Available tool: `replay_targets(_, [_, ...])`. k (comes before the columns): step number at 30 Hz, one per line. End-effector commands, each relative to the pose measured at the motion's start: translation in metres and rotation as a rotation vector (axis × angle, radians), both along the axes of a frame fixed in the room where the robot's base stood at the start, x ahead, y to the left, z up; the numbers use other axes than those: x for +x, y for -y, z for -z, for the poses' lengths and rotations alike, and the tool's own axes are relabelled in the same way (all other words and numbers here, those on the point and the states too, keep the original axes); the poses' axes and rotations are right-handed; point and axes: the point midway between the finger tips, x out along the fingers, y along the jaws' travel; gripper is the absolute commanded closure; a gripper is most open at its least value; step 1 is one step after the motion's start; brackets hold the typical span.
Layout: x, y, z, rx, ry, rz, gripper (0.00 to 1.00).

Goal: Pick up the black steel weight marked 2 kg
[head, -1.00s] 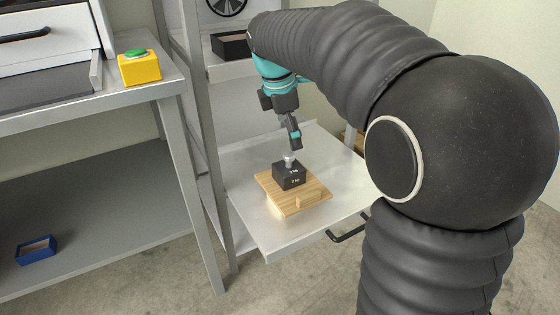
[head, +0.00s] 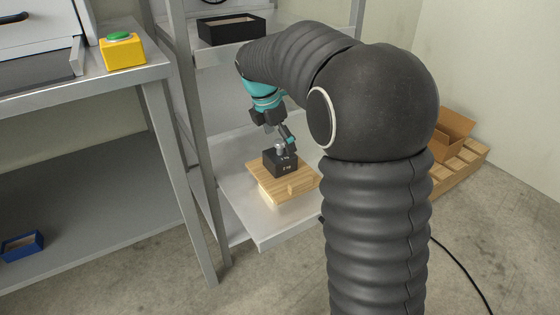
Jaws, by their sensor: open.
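My gripper (head: 285,148) points down at the knob from above and behind, with one dark finger showing at the knob's right. The jaws are open. The other finger is mostly hidden, and I cannot tell whether either finger touches the knob.
The grey shelf (head: 262,229) juts out from a metal rack. A black open box (head: 231,29) stands on a higher shelf. A yellow box with a green button (head: 123,51) stands on the left bench. A cardboard box (head: 452,132) sits on a pallet at the right.

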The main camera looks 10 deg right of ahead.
Motion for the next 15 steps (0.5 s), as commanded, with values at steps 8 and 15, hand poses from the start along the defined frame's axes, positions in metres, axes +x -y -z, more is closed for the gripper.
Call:
replay_targets(8, [-0.001,0.001,0.028,0.0,-0.003,0.001,0.0])
replay_targets(15, [0.0,0.007,0.052,0.001,-0.001,0.001,0.0])
